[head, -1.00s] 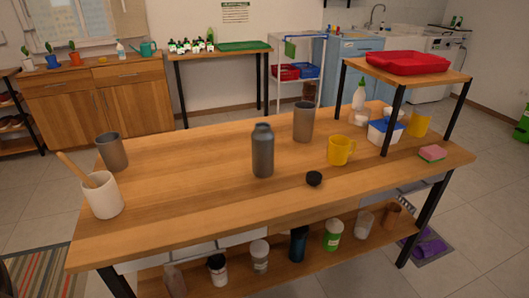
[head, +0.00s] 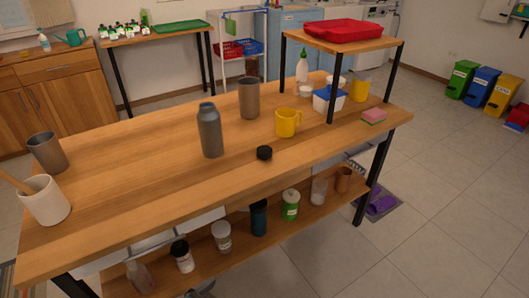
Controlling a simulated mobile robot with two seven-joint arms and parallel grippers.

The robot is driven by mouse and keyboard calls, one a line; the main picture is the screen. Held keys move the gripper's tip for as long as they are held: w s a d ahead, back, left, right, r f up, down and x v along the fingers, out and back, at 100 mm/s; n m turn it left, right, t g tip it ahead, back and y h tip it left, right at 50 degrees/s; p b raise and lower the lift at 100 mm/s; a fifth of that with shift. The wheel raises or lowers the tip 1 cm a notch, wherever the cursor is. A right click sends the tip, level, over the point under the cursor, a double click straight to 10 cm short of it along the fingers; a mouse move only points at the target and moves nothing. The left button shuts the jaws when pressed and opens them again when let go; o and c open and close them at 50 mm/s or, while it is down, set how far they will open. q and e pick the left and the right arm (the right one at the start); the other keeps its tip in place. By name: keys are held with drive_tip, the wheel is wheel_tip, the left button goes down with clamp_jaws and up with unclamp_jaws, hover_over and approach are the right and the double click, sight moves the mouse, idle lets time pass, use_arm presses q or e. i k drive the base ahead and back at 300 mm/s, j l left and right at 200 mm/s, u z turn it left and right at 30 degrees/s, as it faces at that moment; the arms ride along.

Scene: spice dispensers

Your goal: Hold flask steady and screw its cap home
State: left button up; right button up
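A grey flask (head: 210,131) stands upright on the wooden table, near its middle. Its black cap (head: 264,153) lies apart from it on the tabletop, to the right and closer to the front edge. Neither of my grippers shows in the head view, so nothing is seen touching the flask or the cap.
On the table (head: 130,165) a grey tumbler (head: 249,98) stands behind the flask and a yellow mug (head: 288,122) to its right. A white crock (head: 46,201) and another tumbler (head: 47,152) stand at the left. A raised shelf (head: 340,44) with a red box covers the back right.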

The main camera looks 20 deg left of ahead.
sight(263, 152)
drive_tip(key=i+l+u, duration=0.2)
drive_tip(key=i+l, duration=0.2)
drive_tip(key=i+l+u, duration=0.25)
drive_tip(key=l, duration=0.3)
drive_tip(key=i, duration=0.05)
